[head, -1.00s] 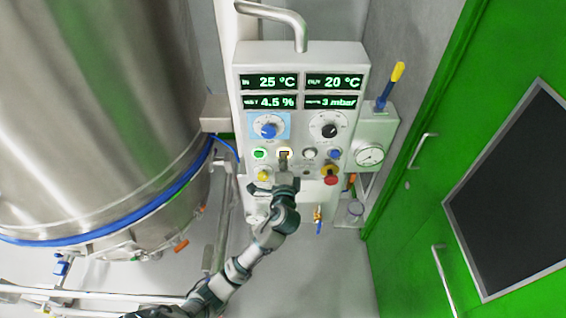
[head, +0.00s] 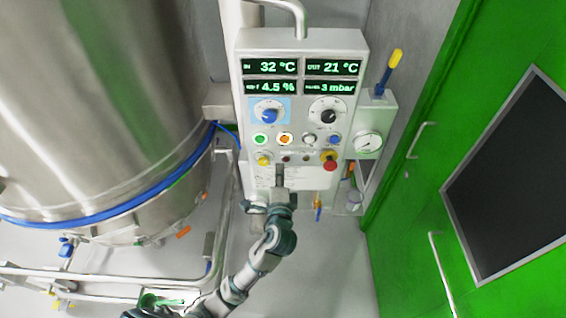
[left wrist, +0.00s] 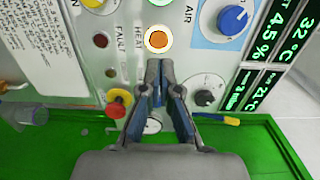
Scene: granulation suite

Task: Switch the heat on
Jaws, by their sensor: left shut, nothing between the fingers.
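The control panel (head: 300,105) is a pale box with green-lit displays, which read IN 32 °C, OUT 21 °C, 4.5 % and 3 mbar. The heat button (head: 285,139) glows orange inside a pale ring. It also shows in the left wrist view (left wrist: 158,39), beside the word HEAT. My left gripper (head: 280,168) is shut and empty, below the button in the head view. In the left wrist view the closed fingertips (left wrist: 160,64) lie just short of the button, and it is uncovered. My right gripper is not in view.
A green-lit button (head: 260,139) sits left of the heat button. A blue knob (head: 268,115), a black knob (head: 328,116) and a red emergency stop (head: 330,164) are close by. A steel vessel (head: 100,100) stands left, a green door (head: 430,200) right.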

